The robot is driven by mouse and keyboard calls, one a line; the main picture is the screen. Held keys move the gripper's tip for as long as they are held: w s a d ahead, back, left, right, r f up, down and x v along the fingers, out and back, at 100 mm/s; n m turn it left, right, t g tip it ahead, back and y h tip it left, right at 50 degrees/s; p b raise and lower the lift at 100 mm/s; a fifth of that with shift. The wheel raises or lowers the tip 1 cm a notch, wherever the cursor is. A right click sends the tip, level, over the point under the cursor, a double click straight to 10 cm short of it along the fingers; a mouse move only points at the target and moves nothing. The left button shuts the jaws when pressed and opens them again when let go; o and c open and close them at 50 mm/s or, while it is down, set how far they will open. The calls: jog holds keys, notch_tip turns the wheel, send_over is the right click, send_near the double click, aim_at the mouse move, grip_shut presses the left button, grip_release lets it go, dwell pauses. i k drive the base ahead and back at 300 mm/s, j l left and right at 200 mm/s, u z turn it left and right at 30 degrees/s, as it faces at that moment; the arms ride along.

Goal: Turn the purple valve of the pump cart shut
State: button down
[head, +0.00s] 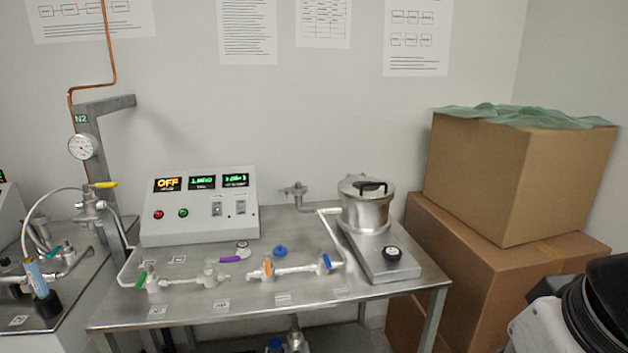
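The purple valve handle (230,259) sits on a small metal valve body (210,275) on the pump cart (250,300). The handle is short and points to the right, roughly in line with the pipe run on the cart top. The valve stands between a green-handled valve (141,280) on its left and an orange-handled valve (268,266) on its right. My gripper is not in view, and nothing in view touches the purple handle.
A control box (200,208) with lit displays, one reading OFF, stands behind the valves. A metal pot (364,210) stands on the cart's right. Cardboard boxes (515,180) are stacked at the right. Another cart (50,310) with piping stands at the left.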

aim_at(208, 261)
jog(key=i+j, duration=0.15)
jog(key=i, duration=0.3)
jog(key=i+j, duration=0.2)
jog(key=i, duration=0.3)
jog(key=l+z, duration=0.05)
